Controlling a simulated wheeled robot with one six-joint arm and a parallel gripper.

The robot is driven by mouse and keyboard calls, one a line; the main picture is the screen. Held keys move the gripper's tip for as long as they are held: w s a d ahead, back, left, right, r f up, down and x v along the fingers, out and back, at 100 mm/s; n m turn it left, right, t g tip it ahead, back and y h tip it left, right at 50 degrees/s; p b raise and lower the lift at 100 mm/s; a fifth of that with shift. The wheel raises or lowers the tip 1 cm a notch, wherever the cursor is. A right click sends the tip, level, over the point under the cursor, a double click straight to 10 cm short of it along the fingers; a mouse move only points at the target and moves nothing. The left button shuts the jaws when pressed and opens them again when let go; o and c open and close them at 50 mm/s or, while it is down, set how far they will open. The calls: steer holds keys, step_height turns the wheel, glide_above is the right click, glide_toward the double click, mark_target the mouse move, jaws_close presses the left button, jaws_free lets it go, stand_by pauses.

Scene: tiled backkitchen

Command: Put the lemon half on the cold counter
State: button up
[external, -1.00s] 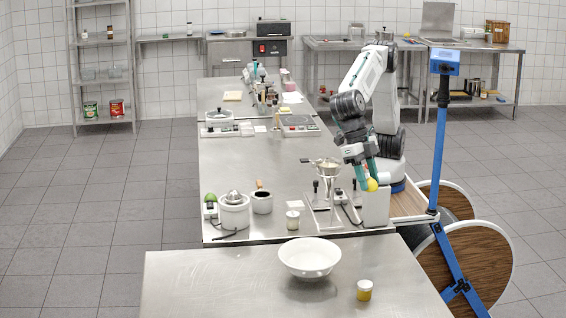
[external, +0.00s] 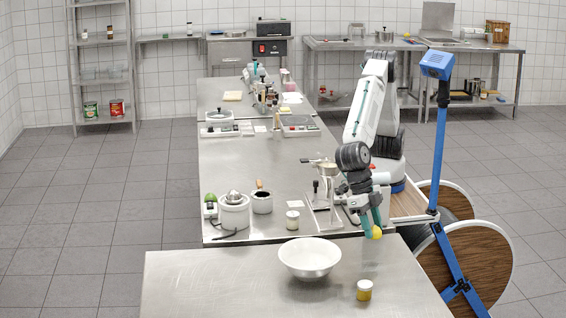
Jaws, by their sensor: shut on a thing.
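The lemon half (external: 376,233) is a small yellow piece between the fingertips of my gripper (external: 371,229). My gripper is shut on it and points down. It holds the lemon half above the far right part of the front steel counter (external: 200,285), near the edge where this counter meets the long steel counter (external: 255,170). The lemon half appears to be in the air. Which of these surfaces is the cold counter, I cannot tell from the picture.
A white bowl (external: 309,258) and a small yellow jar (external: 364,290) stand on the front counter. Its left part is clear. A juicer (external: 233,211), a dark-filled pot (external: 262,202), a small jar (external: 292,219) and a metal stand (external: 325,200) are on the long counter.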

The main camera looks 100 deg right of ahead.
mark_target(374, 257)
steer(key=shift+f, duration=3.3)
steer(key=shift+f, duration=0.2)
steer(key=o, duration=1.1)
steer(key=shift+c, duration=0.2)
steer(key=shift+r, duration=0.1)
steer(key=v, duration=1.2)
steer(key=shift+r, duration=0.1)
